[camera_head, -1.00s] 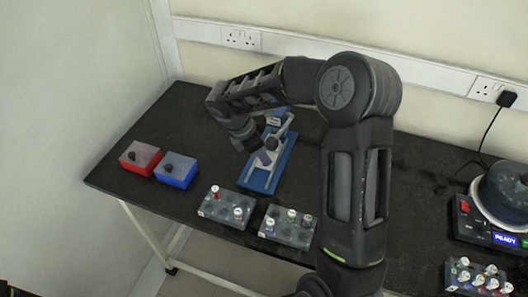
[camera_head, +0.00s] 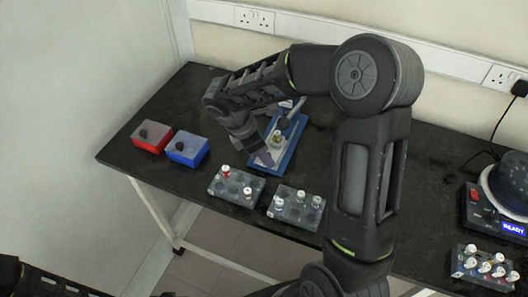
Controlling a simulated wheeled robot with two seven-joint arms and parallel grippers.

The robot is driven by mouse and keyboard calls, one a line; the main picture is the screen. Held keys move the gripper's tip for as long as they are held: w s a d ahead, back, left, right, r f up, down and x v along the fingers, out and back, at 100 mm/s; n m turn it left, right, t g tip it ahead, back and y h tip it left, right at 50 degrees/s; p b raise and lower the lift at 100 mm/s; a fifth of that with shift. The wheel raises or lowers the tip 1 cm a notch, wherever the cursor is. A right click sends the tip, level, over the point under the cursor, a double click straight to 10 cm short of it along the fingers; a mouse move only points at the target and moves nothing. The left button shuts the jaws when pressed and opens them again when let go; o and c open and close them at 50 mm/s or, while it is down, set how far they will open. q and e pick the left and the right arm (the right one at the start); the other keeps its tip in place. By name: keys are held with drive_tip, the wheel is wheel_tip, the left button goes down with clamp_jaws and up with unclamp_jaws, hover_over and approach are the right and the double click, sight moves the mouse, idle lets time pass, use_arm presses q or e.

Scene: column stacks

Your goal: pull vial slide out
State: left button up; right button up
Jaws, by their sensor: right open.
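The vial slide (camera_head: 290,156) is a blue base with pale rails and a dark round knob (camera_head: 284,123), lying lengthwise on the black bench. A small vial with a yellowish cap (camera_head: 277,138) stands on it. My right gripper (camera_head: 264,158) points down at the near, left part of the slide. It is open, with its fingertips low over or beside the rails; I cannot tell if they touch. My right arm hides part of the slide's left side. Part of my left arm shows at the bottom left corner, but its gripper is out of view.
A red box (camera_head: 146,143) and a blue box (camera_head: 187,156) sit left of the slide. Two grey vial racks (camera_head: 222,191) (camera_head: 285,212) stand in front. A third rack (camera_head: 470,275) and a machine reading READY (camera_head: 476,207) are at the right. My right arm crosses above the bench.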

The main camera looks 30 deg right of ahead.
drive_tip(key=shift+r, duration=0.1)
drive_tip(key=v, duration=0.7)
drive_tip(key=shift+r, duration=0.3)
drive_tip(key=shift+a+f, duration=0.1)
drive_tip(key=shift+a, duration=0.1)
